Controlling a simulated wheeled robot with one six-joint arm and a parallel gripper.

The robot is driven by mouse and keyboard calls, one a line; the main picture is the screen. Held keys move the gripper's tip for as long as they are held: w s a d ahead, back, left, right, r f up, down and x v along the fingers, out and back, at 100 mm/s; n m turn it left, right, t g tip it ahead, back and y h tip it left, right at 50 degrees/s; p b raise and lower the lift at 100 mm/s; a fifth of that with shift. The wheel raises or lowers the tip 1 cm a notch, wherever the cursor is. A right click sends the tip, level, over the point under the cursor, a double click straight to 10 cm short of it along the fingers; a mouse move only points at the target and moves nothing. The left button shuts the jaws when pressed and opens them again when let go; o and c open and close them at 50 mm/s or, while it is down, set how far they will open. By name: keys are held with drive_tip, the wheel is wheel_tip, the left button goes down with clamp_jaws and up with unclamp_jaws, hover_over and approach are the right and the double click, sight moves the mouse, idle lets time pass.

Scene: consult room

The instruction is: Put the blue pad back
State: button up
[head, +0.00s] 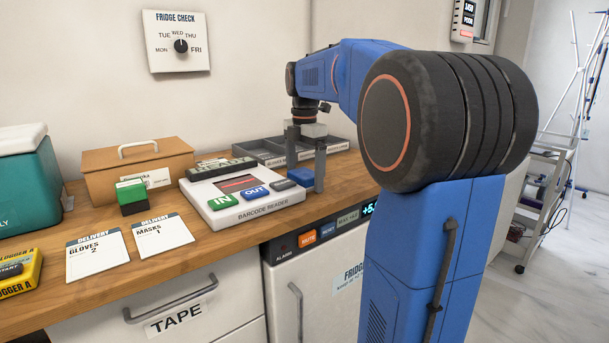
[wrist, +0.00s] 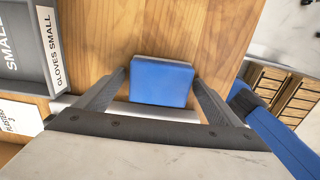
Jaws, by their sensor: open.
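The blue pad (head: 301,177) lies on the wooden counter at the right end of the barcode reader. In the wrist view the blue pad (wrist: 160,84) is a small block with a blue top and a pale edge. My gripper (head: 306,182) points down over it, with one finger on each side. In the wrist view my gripper (wrist: 162,80) is open, and the pad is between the fingers with small gaps visible. Whether a finger touches the pad is hard to tell.
The barcode reader (head: 285,199) has green IN and blue OUT blocks on it. A grey divided tray (head: 272,158) stands behind; its compartment labelled for small gloves (wrist: 48,78) shows at left in the wrist view. A cardboard box (head: 103,162) and green-black block (head: 131,197) are farther left.

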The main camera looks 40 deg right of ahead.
sight(304, 172)
wheel_tip(304, 172, up, 12)
idle(0.5)
idle(0.5)
